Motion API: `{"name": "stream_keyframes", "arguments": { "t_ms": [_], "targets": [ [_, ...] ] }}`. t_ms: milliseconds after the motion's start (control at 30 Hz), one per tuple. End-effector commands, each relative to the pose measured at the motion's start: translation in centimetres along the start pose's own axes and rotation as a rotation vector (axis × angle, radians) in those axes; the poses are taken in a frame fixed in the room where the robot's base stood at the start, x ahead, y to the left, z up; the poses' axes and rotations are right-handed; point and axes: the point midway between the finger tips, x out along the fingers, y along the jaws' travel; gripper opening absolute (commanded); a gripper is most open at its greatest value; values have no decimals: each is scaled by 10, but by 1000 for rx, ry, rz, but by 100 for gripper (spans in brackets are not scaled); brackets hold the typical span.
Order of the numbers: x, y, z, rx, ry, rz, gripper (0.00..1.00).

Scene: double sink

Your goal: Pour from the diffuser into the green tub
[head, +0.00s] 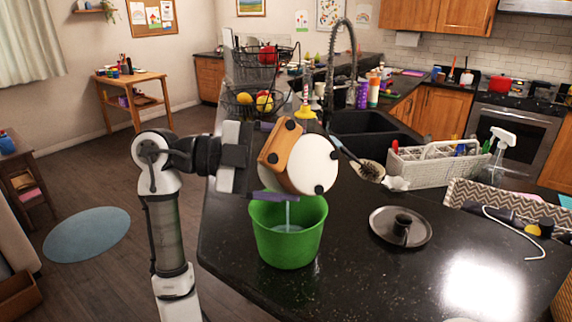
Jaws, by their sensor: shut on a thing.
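The diffuser (313,165) has a white round face with small black knobs and an orange-brown wood-like band. My gripper (268,161) is shut on it from the left and holds it tipped on its side, above the green tub. The green tub (290,246) stands upright on the dark counter. A thin pale stream runs down from beneath the diffuser into the tub, where some pale liquid shows. The diffuser's opening is hidden from this side.
A dark round plate with a small holder (400,227) lies right of the tub. A grey basket (436,165) and a brush (368,171) are behind it. The black sink (365,127) and a two-tier fruit rack (256,101) are further back. The front counter is clear.

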Motion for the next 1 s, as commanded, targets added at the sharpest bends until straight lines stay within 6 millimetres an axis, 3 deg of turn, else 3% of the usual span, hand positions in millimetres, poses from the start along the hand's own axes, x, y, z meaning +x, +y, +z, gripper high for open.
{"name": "stream_keyframes", "arguments": {
  "t_ms": [1000],
  "targets": [
    [-4,-6,4,-83,38,-37,48]
  ]
}}
